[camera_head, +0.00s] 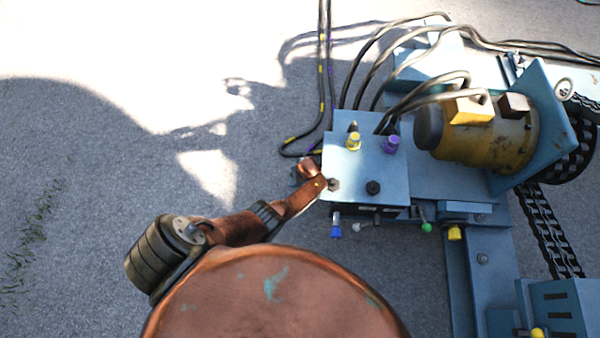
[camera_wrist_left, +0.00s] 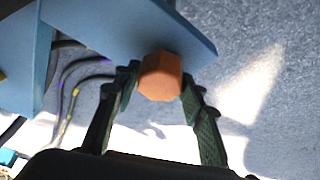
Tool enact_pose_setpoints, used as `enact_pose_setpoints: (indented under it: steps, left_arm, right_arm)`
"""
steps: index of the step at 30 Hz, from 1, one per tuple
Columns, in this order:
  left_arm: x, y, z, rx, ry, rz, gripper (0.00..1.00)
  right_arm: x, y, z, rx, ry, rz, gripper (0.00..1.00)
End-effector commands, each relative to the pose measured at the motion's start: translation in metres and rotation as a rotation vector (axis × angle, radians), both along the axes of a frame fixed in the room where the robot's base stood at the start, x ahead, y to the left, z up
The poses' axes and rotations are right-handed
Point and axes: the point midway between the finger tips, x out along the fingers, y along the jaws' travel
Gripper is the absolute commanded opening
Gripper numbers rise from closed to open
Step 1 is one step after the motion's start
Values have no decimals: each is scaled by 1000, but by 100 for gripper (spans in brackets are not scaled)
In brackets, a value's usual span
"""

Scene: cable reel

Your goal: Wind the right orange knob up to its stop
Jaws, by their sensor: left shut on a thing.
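An orange faceted knob (camera_wrist_left: 160,77) sits on the edge of a blue panel in the left wrist view. My left gripper (camera_wrist_left: 159,84) has one dark green finger on each side of this knob and is shut on it. In the head view my left arm reaches the left side of a pale blue box (camera_head: 350,160). There the fingers and the orange knob are hidden or too small to make out. I cannot tell from these frames how far the knob is wound. My right gripper is not in view.
The box top carries a yellow knob (camera_head: 354,141), a purple knob (camera_head: 392,144) and a black knob (camera_head: 373,187). A blue-tipped lever (camera_head: 336,231) is below. A yellow motor (camera_head: 490,135) stands right. Black cables (camera_head: 325,80) run behind the box.

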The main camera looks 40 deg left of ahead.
Motion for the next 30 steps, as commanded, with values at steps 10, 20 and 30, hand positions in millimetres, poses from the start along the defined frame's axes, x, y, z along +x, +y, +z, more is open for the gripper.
enact_pose_setpoints:
  steps: [10, 20, 30]
  left_arm:
    - [0, -1, 0, -2, -1, 1, 44]
    - [0, 0, 0, -1, -1, 0, 55]
    - [2, -1, 14, -2, -5, 0, 55]
  right_arm:
    - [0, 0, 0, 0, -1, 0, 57]
    - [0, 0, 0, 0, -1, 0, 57]
    - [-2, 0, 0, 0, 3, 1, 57]
